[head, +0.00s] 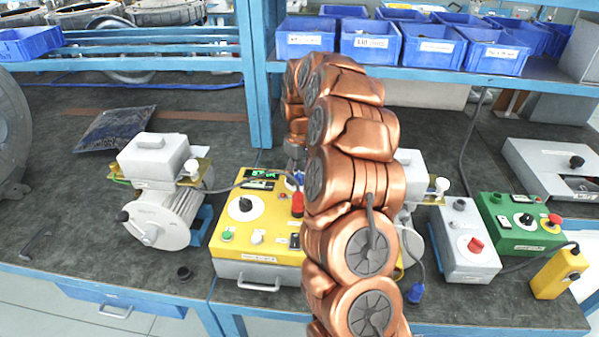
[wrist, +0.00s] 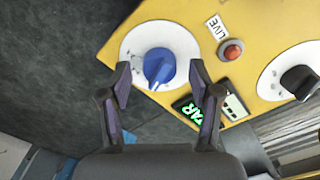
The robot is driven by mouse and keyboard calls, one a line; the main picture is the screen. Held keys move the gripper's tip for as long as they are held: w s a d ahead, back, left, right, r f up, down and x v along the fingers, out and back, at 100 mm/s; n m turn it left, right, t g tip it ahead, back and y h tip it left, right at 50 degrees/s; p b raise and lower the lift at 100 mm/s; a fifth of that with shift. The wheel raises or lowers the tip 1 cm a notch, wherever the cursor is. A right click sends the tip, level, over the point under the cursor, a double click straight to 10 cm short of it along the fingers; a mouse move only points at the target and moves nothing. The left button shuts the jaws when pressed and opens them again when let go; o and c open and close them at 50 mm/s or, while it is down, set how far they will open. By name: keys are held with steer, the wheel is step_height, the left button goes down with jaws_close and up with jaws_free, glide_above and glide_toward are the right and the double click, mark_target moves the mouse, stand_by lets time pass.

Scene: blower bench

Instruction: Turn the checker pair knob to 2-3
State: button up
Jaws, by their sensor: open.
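The yellow checker box (head: 228,242) stands on the bench left of my arm in the head view. In the wrist view, its yellow top (wrist: 190,22) carries a blue knob (wrist: 160,67) on a round white dial (wrist: 135,42). A white mark shows at the knob's lower edge; the dial's lettering is too small to read. A black knob (wrist: 298,82) sits on another white dial at the right. My gripper (wrist: 161,75) is open, its fingertips either side of the blue knob in the picture. I cannot tell whether they touch it. My arm hides much of this area in the head view.
A red LIVE lamp (wrist: 231,50) and a lit green display (wrist: 190,110) lie near the blue knob. A grey motor (head: 160,215) stands left of the checker. A grey box (head: 466,240) and green box (head: 515,222) stand right. The blue shelf post (head: 258,75) rises behind.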

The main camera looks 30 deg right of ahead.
steer(key=shift+f, duration=0.35)
steer(key=c, duration=1.1)
steer(key=shift+c, duration=0.2)
